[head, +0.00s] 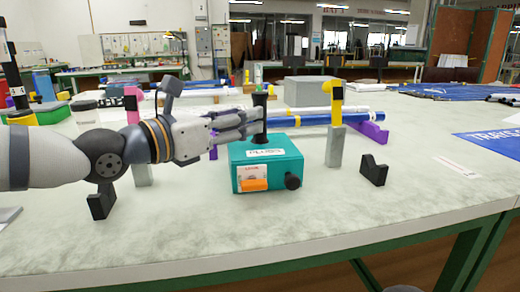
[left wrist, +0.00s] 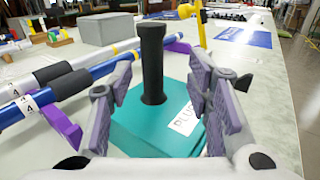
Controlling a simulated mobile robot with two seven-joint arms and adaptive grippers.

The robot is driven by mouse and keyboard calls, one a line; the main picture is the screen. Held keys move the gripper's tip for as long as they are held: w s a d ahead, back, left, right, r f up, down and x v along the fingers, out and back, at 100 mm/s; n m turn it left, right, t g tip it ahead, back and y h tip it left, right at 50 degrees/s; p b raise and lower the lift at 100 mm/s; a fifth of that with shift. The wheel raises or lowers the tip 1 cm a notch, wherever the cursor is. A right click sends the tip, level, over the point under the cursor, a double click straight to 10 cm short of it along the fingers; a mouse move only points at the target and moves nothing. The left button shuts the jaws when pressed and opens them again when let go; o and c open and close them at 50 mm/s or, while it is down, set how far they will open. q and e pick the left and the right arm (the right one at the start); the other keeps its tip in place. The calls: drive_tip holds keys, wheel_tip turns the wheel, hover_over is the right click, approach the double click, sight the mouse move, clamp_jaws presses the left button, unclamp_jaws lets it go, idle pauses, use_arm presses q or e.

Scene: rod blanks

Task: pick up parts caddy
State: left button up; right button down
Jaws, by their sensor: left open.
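The parts caddy is a teal box (head: 267,170) with an upright black post handle (head: 259,118), a white label, an orange piece on its front and a black knob. It stands on the table near the middle of the head view. My left gripper (head: 250,123) is open at the post, level with its upper part. In the left wrist view the post (left wrist: 152,65) rises between the two spread fingers (left wrist: 165,105), with gaps on both sides. The caddy's teal top (left wrist: 150,130) lies below and beyond the fingers. My right gripper is not in view.
A grey stand with a yellow clamp (head: 335,125) is right of the caddy, beside a small black block (head: 374,171). Blue and white rods (head: 310,119) lie on purple supports behind. A grey box (head: 308,91) sits farther back. The front table surface is clear.

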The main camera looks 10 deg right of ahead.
sight(258, 142)
use_arm(q)
drive_tip(key=x, duration=0.4)
drive_tip(key=p+x, duration=0.1)
drive_tip(key=x, duration=0.1)
drive_tip(key=shift+w+r, duration=0.35)
drive_tip(key=shift+w, duration=0.15)
drive_tip(key=shift+a, duration=0.15)
clamp_jaws()
